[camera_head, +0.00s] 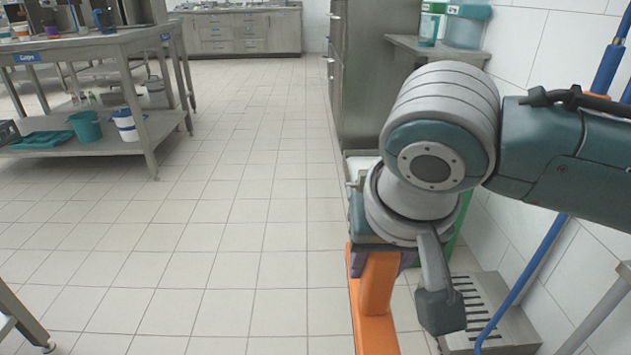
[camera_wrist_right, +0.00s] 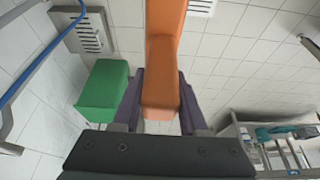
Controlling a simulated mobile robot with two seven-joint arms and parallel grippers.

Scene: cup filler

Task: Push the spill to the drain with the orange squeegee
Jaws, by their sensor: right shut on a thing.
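The orange squeegee (camera_head: 375,310) shows in the head view as a thick orange bar running down past the lower edge. It also shows in the right wrist view (camera_wrist_right: 163,50). My right gripper (camera_wrist_right: 160,105) is shut on it, with a purple finger on each side. In the head view this gripper (camera_head: 381,263) is mostly hidden under my wrist. The slotted metal drain (camera_head: 493,312) lies on the floor at the lower right, right of the squeegee, and at the upper left of the wrist view (camera_wrist_right: 88,35). I cannot make out a spill. My left gripper is not in view.
A green block (camera_wrist_right: 103,100) stands beside the gripper, mostly hidden in the head view. A blue pole (camera_head: 525,275) slants past the drain along the white wall. A steel cabinet (camera_head: 375,75) stands ahead, and a steel table (camera_head: 95,45) at left. The middle floor is clear.

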